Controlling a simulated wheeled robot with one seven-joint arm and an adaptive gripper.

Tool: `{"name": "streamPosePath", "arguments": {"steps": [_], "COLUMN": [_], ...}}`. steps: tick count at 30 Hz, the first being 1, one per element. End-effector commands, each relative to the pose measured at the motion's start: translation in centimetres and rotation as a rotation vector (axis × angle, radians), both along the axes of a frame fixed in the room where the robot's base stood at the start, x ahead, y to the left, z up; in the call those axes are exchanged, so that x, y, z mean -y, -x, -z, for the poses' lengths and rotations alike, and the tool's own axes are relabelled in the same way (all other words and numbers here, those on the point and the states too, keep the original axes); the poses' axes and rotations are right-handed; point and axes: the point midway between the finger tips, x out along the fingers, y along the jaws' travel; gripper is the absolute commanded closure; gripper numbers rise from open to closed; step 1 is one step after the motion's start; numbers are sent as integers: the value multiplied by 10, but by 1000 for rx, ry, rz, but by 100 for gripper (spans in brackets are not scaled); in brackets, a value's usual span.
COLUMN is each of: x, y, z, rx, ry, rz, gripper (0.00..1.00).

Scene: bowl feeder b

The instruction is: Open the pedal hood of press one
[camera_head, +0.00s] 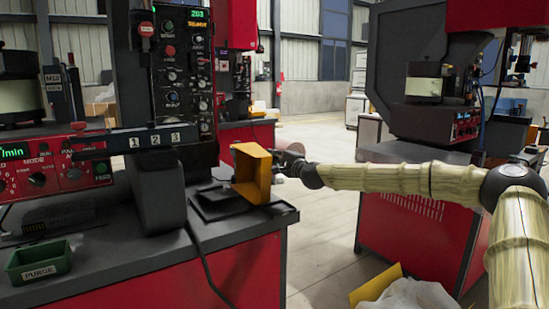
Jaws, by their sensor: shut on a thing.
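The yellow pedal hood (262,180) is at the right corner of the left bench, by a flat black base plate (222,204). It looks tilted up, with its hollow side partly facing me. My gripper (283,160) reaches in from the right and is shut on the hood's right edge. Its fingertips are small, dark and partly hidden behind the hood. The pedal itself cannot be made out.
A control panel (185,70) with knobs stands behind on the left bench. A green PURGE tray (38,262) sits at the front left, and a black cable (200,262) hangs over the edge. A red-based machine (415,235) stands right, with a yellow box (374,284) on the floor.

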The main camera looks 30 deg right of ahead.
Motion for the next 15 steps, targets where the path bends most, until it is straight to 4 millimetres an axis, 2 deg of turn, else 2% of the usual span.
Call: {"name": "streamPosePath", "arguments": {"steps": [2, 3, 6, 15], "x": [0, 0, -1, -1], "y": [0, 0, 0, 0], "z": [-1, -1, -1, 0], "rx": [1, 1, 1, 0], "ry": [0, 0, 1, 1], "rz": [-1, -1, -1, -1], "gripper": [100, 82, 68, 68]}}
